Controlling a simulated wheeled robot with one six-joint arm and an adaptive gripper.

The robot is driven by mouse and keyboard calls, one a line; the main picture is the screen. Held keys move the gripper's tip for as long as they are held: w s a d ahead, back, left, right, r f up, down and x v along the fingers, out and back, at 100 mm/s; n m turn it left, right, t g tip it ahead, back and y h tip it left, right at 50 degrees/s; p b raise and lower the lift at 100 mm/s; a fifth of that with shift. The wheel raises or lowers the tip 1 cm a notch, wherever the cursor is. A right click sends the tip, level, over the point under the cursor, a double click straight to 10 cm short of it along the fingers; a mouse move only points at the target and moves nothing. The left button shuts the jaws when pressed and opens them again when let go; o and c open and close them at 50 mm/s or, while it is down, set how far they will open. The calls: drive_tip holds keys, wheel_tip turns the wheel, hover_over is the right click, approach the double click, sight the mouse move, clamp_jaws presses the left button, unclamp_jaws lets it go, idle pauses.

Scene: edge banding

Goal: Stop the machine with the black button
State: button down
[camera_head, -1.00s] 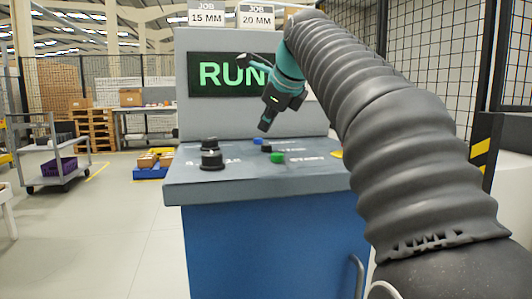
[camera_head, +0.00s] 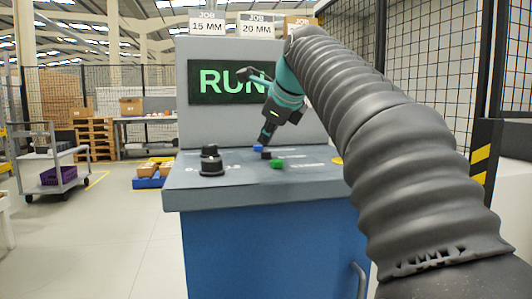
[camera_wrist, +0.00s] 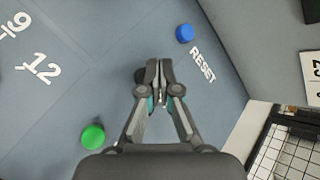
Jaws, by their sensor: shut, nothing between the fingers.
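The black button (camera_head: 266,155) sits on the grey console top between the blue button (camera_head: 257,148) and the green button (camera_head: 277,163). My gripper (camera_head: 265,140) is shut and empty, pointing down just above the black button. In the wrist view my gripper's fingertips (camera_wrist: 158,66) are together and partly cover the black button (camera_wrist: 140,76), whose dark edge shows just left of them. I cannot tell whether they touch it. The display (camera_head: 222,80) reads "RUN" in green, its right part hidden by my arm.
The wrist view shows the green button (camera_wrist: 93,136) at lower left and the blue button (camera_wrist: 185,33) beside the "RESET" label. Two black knobs (camera_head: 211,163) stand on the console's left. The upright display panel (camera_head: 200,125) rises behind the buttons.

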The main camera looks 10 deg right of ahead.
sight(267, 153)
drive_tip(key=shift+f, duration=0.15)
idle(0.6)
drive_tip(key=shift+f, duration=0.3)
drive_tip(key=shift+f+b, duration=0.4)
drive_tip(key=shift+f, duration=0.05)
idle(0.8)
idle(0.4)
drive_tip(key=shift+r+p, duration=0.9)
drive_tip(key=shift+p, duration=0.2)
wheel_tip(267, 153, up, 3)
drive_tip(key=shift+f+p, duration=0.2)
drive_tip(key=shift+p, duration=0.8)
drive_tip(key=shift+r, duration=1.2)
